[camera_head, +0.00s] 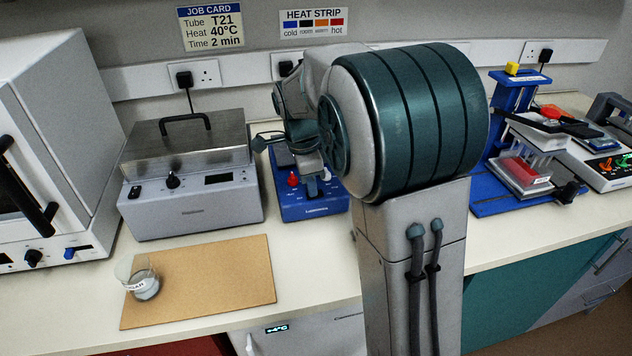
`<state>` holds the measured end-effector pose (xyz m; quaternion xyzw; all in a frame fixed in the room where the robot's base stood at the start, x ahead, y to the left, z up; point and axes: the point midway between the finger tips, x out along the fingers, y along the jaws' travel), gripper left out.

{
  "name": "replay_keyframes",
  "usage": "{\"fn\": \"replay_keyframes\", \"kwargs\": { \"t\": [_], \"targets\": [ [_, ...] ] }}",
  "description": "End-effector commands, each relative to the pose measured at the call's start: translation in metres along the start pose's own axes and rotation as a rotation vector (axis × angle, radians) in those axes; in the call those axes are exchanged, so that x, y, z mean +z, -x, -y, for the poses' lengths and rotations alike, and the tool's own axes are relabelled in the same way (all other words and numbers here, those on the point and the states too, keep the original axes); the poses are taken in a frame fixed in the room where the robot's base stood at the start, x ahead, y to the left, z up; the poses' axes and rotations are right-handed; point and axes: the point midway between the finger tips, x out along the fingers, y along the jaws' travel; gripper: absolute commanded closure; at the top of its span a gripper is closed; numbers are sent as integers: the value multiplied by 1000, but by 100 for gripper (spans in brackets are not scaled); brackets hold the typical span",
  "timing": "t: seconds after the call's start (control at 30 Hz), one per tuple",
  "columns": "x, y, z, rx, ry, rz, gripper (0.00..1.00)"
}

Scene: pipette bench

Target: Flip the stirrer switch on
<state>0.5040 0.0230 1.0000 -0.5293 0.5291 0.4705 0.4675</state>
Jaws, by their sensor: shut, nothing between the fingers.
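The blue stirrer (312,213) stands at the back of the bench, left of my large arm link. A red knob (293,180) shows on the left of its front. My gripper (314,188) is shut and empty, pointing down right at the stirrer's front panel, to the right of the red knob. The stirrer's switch cannot be made out; my gripper covers that part of the panel. I cannot tell whether the fingertips touch it. My wrist and arm hide much of the stirrer's top and right side.
A grey lidded bath (190,208) stands close on the left. A tan board (225,280) with a glass beaker (143,282) lies in front. The bench strip before the stirrer is clear.

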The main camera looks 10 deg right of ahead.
Motion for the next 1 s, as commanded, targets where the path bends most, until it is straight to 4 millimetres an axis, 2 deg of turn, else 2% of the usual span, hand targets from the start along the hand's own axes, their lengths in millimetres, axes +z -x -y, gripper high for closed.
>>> {"fn": "replay_keyframes", "kwargs": {
  "t": [0.23,0.37,0.67,0.8,1.0],
  "targets": [
    [-2,2,0,-2,-4,0,100],
    [-3,12,1,-2,-4,0,100],
    [-4,55,2,-7,-6,1,100],
    [-4,88,1,-6,-7,1,100],
    [-4,124,1,-3,-8,1,100]
  ]
}}
